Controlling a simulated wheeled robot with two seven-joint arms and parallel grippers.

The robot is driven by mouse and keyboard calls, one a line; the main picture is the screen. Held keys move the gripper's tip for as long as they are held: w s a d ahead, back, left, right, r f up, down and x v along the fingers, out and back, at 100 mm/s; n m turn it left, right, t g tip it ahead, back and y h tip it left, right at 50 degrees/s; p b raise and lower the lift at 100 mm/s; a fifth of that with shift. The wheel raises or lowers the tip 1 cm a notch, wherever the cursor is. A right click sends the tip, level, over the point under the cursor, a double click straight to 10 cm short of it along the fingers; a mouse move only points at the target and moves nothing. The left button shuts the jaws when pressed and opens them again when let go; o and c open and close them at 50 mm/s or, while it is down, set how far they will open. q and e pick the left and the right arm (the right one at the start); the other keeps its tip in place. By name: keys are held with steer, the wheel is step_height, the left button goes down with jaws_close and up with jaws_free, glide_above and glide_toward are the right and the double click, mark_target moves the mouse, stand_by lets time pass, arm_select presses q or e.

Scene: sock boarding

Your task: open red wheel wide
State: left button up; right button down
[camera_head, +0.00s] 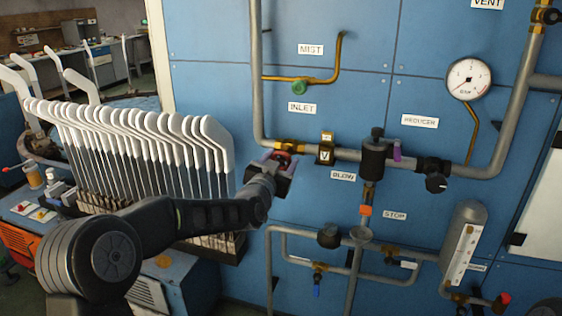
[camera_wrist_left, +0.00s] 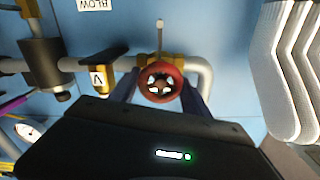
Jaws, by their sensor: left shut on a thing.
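The red wheel (camera_wrist_left: 160,82) sits on a brass valve on the grey pipe, between the fingers of my left gripper (camera_wrist_left: 158,92) in the left wrist view. In the head view my left gripper (camera_head: 277,163) is at the wheel below the INLET label (camera_head: 302,108), and its fingers and wrist hide most of the wheel. The left gripper is shut on the red wheel's rim. My right gripper is in neither view.
A brass V-marked fitting (camera_head: 325,148), a dark cylinder (camera_head: 374,160) and a gauge (camera_head: 468,79) lie to the right along the pipework. A green-knobbed valve (camera_head: 301,87) is above.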

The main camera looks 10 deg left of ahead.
arm_select(q)
steer(key=c, duration=0.4)
